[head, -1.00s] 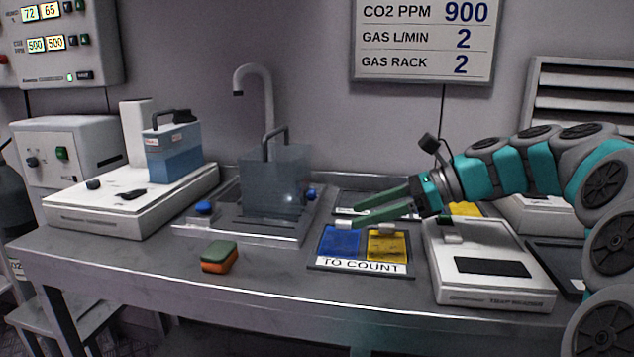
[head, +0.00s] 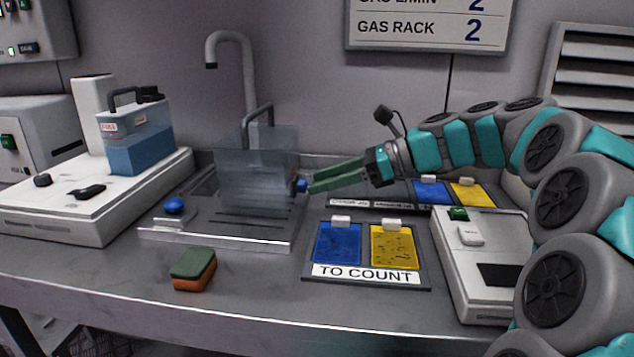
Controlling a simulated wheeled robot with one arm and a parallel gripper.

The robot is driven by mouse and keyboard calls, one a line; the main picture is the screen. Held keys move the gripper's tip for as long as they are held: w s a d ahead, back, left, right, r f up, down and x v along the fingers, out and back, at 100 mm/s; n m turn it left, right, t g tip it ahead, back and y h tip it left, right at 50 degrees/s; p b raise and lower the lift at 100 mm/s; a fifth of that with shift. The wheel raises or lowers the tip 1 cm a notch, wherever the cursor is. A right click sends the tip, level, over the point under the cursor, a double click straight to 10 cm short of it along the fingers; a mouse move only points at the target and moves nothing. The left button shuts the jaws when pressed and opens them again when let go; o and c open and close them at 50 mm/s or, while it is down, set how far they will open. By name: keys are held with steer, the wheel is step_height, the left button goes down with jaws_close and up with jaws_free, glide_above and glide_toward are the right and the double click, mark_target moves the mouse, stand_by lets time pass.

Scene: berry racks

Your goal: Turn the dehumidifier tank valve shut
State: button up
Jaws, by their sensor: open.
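The dehumidifier tank (head: 257,180) is a clear, see-through box with a dark handle, standing in the sink area at the centre. My gripper (head: 308,183) reaches in from the right with two green fingers, level and pointing left.
A blue knob (head: 174,205) sits at the sink's left. A green and orange sponge (head: 193,269) lies in front. A "TO COUNT" tray (head: 366,272) with blue and yellow cards is right of the sink. A blue-filled container (head: 139,150) stands on a white unit at left.

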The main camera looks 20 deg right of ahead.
steer(key=shift+x, duration=0.95)
steer(key=shift+c, duration=0.2)
jaws_close()
